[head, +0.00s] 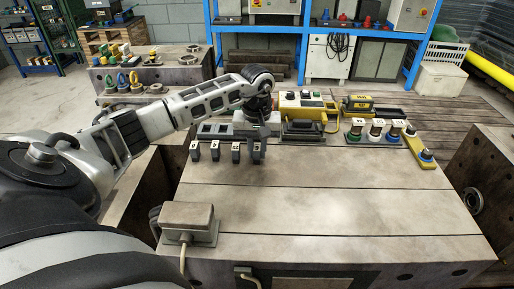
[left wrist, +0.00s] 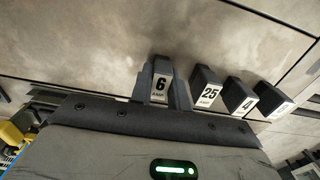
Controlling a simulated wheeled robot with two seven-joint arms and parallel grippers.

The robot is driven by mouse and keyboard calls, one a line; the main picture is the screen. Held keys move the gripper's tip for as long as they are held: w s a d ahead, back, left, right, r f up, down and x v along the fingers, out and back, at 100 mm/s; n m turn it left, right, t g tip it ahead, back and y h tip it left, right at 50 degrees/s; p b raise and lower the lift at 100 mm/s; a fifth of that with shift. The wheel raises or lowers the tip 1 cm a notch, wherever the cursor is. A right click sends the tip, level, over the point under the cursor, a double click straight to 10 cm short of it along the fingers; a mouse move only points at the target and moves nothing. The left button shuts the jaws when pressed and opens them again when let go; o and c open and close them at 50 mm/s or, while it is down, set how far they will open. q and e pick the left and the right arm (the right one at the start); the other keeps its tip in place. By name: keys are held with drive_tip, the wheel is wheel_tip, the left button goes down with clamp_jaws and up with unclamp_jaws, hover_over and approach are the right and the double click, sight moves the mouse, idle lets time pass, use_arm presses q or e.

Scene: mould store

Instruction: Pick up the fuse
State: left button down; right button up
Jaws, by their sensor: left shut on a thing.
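Several dark, block-shaped fuses with white labels stand in a row near the table's middle. In the left wrist view the labels read 6, 25 and 4, and the last one is not legible. My left gripper (head: 258,142) is shut on the 6 amp fuse (left wrist: 161,84), the one at the right end of the row in the head view (head: 258,154). The 25 fuse (left wrist: 207,88) and the 4 fuse (left wrist: 240,97) stand beside it, free of the fingers. I cannot tell whether the held fuse is lifted. My right gripper is not in view.
A yellow control box (head: 300,102) stands behind the row. Coloured labelled parts (head: 376,131) stand to the right. A grey box with a cable (head: 187,219) sits at the table's front left. The table's front and middle (head: 330,205) are clear.

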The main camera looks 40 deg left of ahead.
sight(257, 147)
use_arm(q)
wheel_tip(257, 147, up, 10)
drive_tip(key=shift+r, duration=0.1)
idle(0.4)
drive_tip(key=shift+r+p, duration=0.4)
drive_tip(key=shift+p, duration=0.25)
